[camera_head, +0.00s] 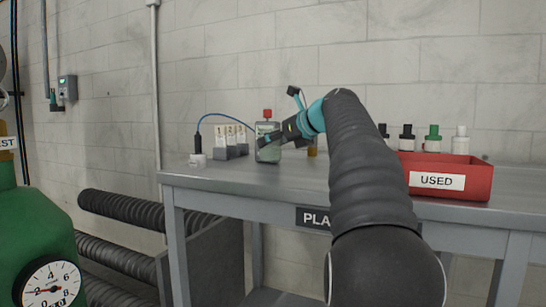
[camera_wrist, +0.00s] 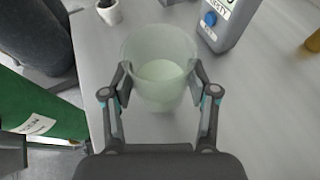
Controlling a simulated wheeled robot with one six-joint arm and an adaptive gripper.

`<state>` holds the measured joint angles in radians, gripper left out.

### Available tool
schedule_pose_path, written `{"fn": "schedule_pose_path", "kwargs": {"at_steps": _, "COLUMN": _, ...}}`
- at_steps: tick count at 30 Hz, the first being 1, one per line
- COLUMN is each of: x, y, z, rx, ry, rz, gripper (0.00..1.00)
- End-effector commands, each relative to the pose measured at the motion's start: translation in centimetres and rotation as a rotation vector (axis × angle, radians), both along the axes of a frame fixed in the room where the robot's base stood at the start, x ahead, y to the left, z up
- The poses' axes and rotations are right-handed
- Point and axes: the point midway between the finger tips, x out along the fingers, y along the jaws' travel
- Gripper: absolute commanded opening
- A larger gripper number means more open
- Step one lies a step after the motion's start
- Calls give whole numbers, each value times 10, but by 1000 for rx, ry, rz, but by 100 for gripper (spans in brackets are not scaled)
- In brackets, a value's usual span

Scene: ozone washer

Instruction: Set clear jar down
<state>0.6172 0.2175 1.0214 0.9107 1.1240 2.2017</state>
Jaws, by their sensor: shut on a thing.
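The clear jar (camera_wrist: 160,52) is upright between the two fingers of my gripper (camera_wrist: 161,88) in the wrist view. It is see-through and holds a pale greenish content low down. My gripper is shut on its sides. In the head view my gripper (camera_head: 268,140) reaches over the left part of the grey table (camera_head: 300,172). The jar (camera_head: 268,156) shows there low at the fingers, close to the tabletop. I cannot tell whether its base touches the table.
A grey device with a blue knob (camera_wrist: 209,19) stands close right of the jar; a small white cup (camera_wrist: 109,12) is at upper left.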

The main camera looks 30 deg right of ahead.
Motion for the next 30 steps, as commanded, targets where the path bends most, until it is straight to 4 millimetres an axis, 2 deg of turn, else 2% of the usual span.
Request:
{"fn": "schedule_pose_path", "kwargs": {"at_steps": 3, "x": -1, "y": 0, "z": -22, "rx": 1, "ry": 1, "rz": 1, "gripper": 0}}
{"fn": "schedule_pose_path", "kwargs": {"at_steps": 6, "x": -1, "y": 0, "z": -31, "rx": 1, "ry": -1, "rz": 0, "gripper": 0}}
{"fn": "schedule_pose_path", "kwargs": {"at_steps": 18, "x": -1, "y": 0, "z": -34, "rx": 0, "ry": 0, "rz": 0, "gripper": 0}}
{"fn": "schedule_pose_path", "kwargs": {"at_steps": 19, "x": -1, "y": 0, "z": -34, "rx": 0, "ry": 0, "rz": -1, "gripper": 66}}
{"fn": "schedule_pose_path", "kwargs": {"at_steps": 21, "x": -1, "y": -1, "z": -34, "rx": 0, "ry": 0, "rz": -1, "gripper": 84}}
{"fn": "schedule_pose_path", "kwargs": {"at_steps": 30, "x": -1, "y": 0, "z": -34, "rx": 0, "ry": 1, "rz": 0, "gripper": 84}}
